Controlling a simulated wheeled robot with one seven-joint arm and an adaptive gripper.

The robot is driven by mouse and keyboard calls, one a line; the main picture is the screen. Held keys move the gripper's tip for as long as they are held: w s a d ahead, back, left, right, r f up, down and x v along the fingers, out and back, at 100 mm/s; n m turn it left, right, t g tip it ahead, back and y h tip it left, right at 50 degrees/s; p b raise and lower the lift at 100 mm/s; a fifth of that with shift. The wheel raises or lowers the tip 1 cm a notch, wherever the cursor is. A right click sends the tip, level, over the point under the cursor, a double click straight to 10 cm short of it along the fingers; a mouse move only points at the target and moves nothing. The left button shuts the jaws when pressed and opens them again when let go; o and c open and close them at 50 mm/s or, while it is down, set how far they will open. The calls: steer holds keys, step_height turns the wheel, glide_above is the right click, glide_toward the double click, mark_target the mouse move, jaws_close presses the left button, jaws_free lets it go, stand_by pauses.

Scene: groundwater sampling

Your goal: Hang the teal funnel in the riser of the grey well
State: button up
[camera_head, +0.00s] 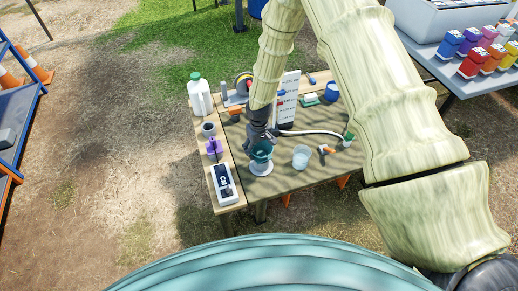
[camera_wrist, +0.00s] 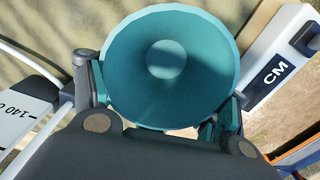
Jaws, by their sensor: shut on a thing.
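The teal funnel (camera_head: 262,152) is held by my gripper (camera_head: 259,142) over the front of the work table (camera_head: 285,178). In the wrist view the funnel (camera_wrist: 200,85) shows its wide mouth, with a pale round throat in the middle. My gripper's fingers (camera_wrist: 165,98) are shut on it, one at each side. In the head view a pale grey round piece, apparently the top of the grey well (camera_head: 260,169), shows right under the funnel. Whether the funnel's stem is inside the riser is hidden.
A clear beaker (camera_head: 301,158) and an orange-handled tool (camera_head: 326,149) are right of the funnel. A white meter (camera_head: 223,184), a purple item (camera_head: 213,146) and a white jug (camera_head: 200,100) line the left edge. A scale board (camera_head: 289,92) stands behind.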

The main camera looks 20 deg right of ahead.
steer(key=shift+f, duration=0.55)
stand_by(0.4)
steer(key=o, duration=1.2)
steer(key=shift+c, duration=0.2)
steer(key=shift+r, duration=0.1)
step_height(320, 180, up, 12)
steer(key=shift+f, duration=0.1)
